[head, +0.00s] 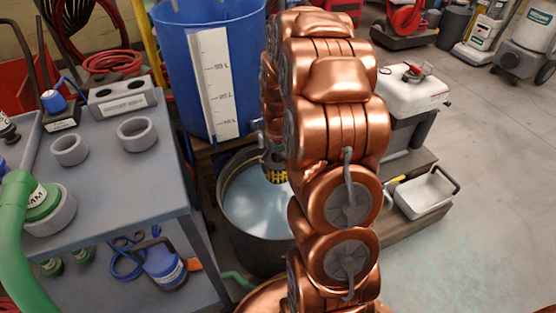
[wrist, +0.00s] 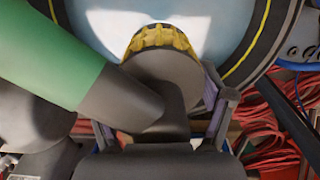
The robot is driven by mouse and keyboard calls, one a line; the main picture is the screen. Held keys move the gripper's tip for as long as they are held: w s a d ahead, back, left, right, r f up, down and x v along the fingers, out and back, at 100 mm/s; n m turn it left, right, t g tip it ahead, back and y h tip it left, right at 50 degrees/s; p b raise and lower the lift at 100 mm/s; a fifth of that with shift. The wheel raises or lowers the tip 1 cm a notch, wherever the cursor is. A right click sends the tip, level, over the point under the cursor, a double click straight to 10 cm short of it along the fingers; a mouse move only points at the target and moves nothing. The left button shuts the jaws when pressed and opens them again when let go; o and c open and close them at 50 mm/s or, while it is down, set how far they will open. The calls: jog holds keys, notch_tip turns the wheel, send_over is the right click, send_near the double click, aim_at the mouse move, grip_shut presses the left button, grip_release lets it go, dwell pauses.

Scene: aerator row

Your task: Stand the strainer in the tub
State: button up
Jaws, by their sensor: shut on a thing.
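The strainer has a yellow cage end and a dark grey elbow body. In the wrist view the strainer (wrist: 158,88) is between the fingers of my gripper (wrist: 160,122), which is shut on its dark body. A green hose (wrist: 45,55) runs into the elbow from the left. In the head view the strainer's yellow cage (head: 273,168) shows beside my arm, over the tub's opening. The tub (head: 248,250) is round and black with a yellow line inside and pale blue water; its rim (wrist: 265,45) also shows in the wrist view. My arm hides the tub's right side and most of my gripper.
A tall blue barrel (head: 175,75) with a white level scale stands behind the tub. A grey cart (head: 110,190) with rings and hose fittings is at the left. A white cooler-like box (head: 412,92) and a grey tray (head: 422,195) are at the right. Floor at far right is clear.

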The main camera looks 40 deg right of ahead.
notch_tip(320, 180, down, 20)
jog(key=b, duration=0.9)
jog(key=shift+r, duration=0.25)
jog(key=shift+s+f+p, duration=0.1)
jog(key=shift+f+p, duration=0.25)
jog(key=shift+f, duration=8.8)
jog(key=shift+f, duration=0.5)
jog(key=o, duration=1.3)
jog(key=shift+r, duration=6)
